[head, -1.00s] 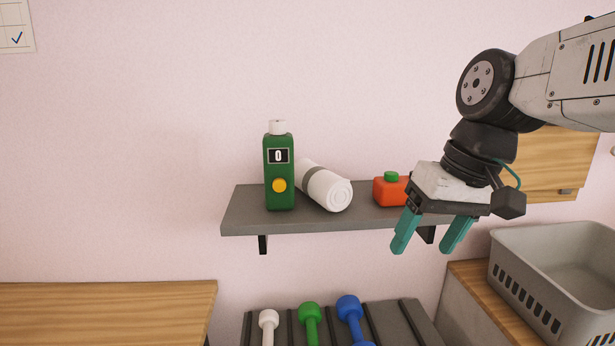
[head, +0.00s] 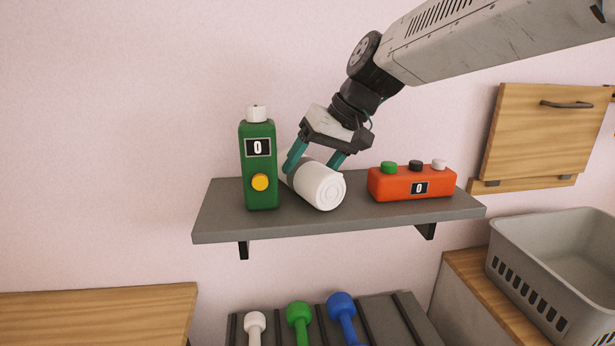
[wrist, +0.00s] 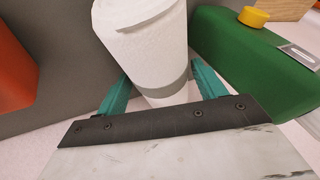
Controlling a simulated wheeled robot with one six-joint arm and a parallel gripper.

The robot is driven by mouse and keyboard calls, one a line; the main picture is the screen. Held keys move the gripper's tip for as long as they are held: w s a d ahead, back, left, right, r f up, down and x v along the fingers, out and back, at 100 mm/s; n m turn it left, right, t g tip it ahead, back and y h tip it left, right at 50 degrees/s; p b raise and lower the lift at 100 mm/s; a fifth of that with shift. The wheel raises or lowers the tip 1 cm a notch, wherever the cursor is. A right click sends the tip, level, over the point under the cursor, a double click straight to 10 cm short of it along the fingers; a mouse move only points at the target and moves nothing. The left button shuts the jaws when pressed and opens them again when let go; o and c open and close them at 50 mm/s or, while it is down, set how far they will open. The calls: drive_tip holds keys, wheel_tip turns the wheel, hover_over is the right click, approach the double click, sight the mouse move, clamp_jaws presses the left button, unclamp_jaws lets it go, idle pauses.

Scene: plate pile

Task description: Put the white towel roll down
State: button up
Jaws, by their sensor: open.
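The white towel roll (head: 320,187) lies on its side on the grey wall shelf (head: 225,222), its round end facing the front. In the wrist view the roll (wrist: 150,45) lies between the two open fingers (wrist: 158,90), and small gaps seem to show beside the band. The far parts of the fingers are partly hidden behind the roll.
A green bottle-shaped device (head: 258,170) stands close left of the roll. An orange box with knobs (head: 410,184) sits to the right on the shelf. Dumbbells (head: 299,315) lie on a rack below. A grey basket (head: 545,285) stands at the lower right.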

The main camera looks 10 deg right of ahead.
drive_tip(key=shift+w+a+f, duration=0.1)
drive_tip(key=shift+a+f, duration=0.1)
drive_tip(key=shift+f, duration=0.2)
drive_tip(key=c, duration=0.9)
drive_tip(key=shift+c, duration=0.2)
drive_tip(key=shift+r, duration=0.15)
